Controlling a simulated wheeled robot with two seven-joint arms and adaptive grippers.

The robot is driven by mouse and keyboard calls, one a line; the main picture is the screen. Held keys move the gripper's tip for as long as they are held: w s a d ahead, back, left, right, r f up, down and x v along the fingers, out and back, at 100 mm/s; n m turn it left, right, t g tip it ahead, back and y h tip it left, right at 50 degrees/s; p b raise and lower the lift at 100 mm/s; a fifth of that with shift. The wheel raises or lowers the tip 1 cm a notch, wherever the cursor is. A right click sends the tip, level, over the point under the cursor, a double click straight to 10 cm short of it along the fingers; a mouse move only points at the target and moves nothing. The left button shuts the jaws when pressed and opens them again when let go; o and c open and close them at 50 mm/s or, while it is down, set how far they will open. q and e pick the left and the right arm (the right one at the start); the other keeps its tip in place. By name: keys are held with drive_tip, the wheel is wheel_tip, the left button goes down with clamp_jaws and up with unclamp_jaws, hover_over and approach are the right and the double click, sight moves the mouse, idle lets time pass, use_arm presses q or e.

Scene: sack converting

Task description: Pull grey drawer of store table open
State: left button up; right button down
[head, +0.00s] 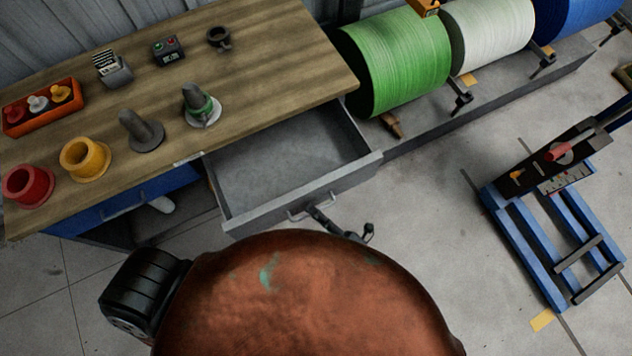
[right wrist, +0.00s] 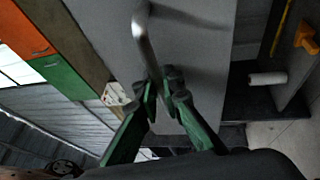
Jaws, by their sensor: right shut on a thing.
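The grey drawer (head: 285,165) of the store table (head: 265,55) stands well open in the head view, and its visible inside is empty. Its front carries a thin bar handle (head: 297,213). My right gripper (head: 314,210) is at this handle, partly hidden behind my own body. In the right wrist view the handle (right wrist: 147,42) runs down to my green-and-black fingers (right wrist: 166,88), which are shut on it. The drawer front (right wrist: 205,40) fills the area behind them. My left gripper is not in view.
On the table top stand a red spool (head: 28,187), a yellow spool (head: 85,160), grey cones and an orange tray (head: 42,107). A blue drawer (head: 125,205) is left of the grey one. Large rolls (head: 395,60) lie behind right. A blue pallet truck (head: 550,215) stands right; floor between is clear.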

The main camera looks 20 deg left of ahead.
drive_tip(key=c, duration=2.3)
unclamp_jaws()
drive_tip(key=shift+d+f, duration=0.1)
drive_tip(key=shift+d, duration=0.15)
drive_tip(key=v, duration=1.1)
drive_tip(key=shift+s+d+f, duration=0.1)
drive_tip(key=shift+s+d, duration=0.05)
drive_tip(key=shift+d, duration=0.1)
